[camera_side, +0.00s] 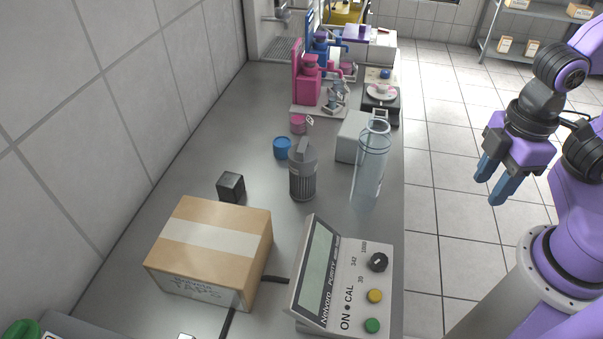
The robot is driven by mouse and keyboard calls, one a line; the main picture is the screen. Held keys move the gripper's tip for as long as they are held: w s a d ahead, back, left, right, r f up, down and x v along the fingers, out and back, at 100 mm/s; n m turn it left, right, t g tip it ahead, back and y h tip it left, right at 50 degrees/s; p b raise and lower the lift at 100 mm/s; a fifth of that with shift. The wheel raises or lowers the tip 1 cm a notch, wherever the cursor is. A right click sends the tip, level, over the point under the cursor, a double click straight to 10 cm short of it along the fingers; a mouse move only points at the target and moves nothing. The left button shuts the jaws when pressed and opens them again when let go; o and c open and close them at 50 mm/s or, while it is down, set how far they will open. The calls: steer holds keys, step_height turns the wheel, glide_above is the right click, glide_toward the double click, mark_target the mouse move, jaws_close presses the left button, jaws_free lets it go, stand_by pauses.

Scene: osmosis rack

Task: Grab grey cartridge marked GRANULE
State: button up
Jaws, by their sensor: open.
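A dark grey ribbed cylinder with a handle-like top (303,172) stands upright on the grey counter. It looks like the grey cartridge, but I cannot read any GRANULE marking on it. My gripper (490,188) has blue fingers and hangs at the right, over the floor beyond the counter's right edge. Its fingers are open and empty, pointing down. It is well apart from the grey cylinder, with the clear bottle between them.
A tall clear bottle (370,168) and a white box (352,137) stand right of the cylinder. A blue cap (283,148) and black cube (231,187) are to its left. A cardboard box (212,245) and meter (345,285) are in front. Pink equipment (308,85) stands behind.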

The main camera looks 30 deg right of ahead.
stand_by(0.3)
steer(key=o, duration=1)
